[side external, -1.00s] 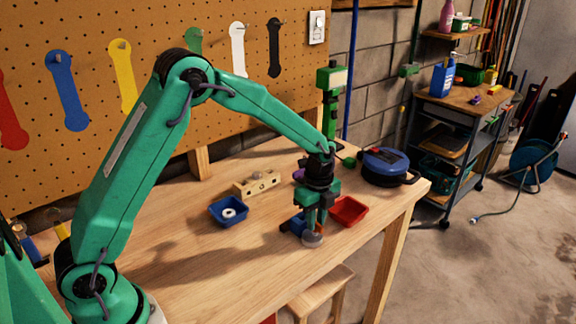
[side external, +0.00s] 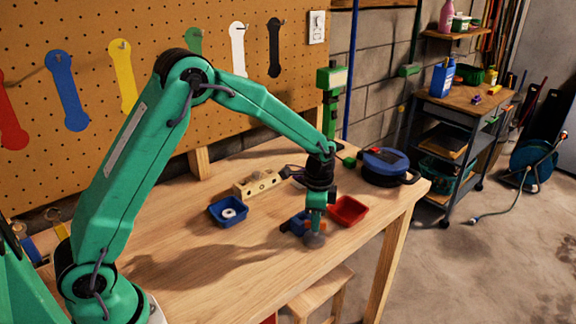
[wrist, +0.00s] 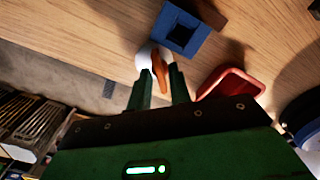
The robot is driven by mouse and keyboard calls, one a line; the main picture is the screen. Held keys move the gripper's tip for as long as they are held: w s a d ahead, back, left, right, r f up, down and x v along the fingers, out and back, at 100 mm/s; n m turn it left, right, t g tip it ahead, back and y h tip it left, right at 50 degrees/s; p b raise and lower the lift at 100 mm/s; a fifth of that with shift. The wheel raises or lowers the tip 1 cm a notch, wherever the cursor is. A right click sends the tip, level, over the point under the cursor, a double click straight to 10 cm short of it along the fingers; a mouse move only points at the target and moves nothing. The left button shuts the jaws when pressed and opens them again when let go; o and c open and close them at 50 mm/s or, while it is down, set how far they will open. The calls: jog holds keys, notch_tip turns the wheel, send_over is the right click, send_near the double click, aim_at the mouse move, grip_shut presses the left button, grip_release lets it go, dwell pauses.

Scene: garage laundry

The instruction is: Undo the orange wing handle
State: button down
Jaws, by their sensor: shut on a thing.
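The orange wing handle (wrist: 159,70) shows in the wrist view between the two fingers of my gripper (wrist: 160,88), beside a pale round part (wrist: 144,58). A blue block-like fixture (wrist: 187,43) with a dark square opening is just beyond it. In the side view my gripper (side external: 315,226) points down at the front of the bench, shut on the handle and seen nearly edge-on. The blue fixture (side external: 296,224) is partly hidden behind the gripper, and a grey round part (side external: 314,240) shows under the fingers. How far the handle is turned cannot be told.
A red tray (side external: 348,211) stands close to the right of my gripper. A blue tray (side external: 227,212) holding a white ring and a wooden block with holes (side external: 257,184) are to the left. A blue round-lidded thing (side external: 386,166) is at the back right. The bench's front left is clear.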

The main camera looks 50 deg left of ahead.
jog(key=n, duration=0.3)
jog(key=shift+n, duration=0.3)
jog(key=n, duration=0.4)
dwell(0.4)
jog(key=c, duration=1.5)
grip_release()
jog(key=shift+c, duration=0.2)
jog(key=shift+r, duration=0.1)
notch_tip(320, 180, up, 7)
jog(key=shift+f, duration=0.1)
jog(key=shift+r, duration=0.45)
jog(key=shift+r, duration=0.1)
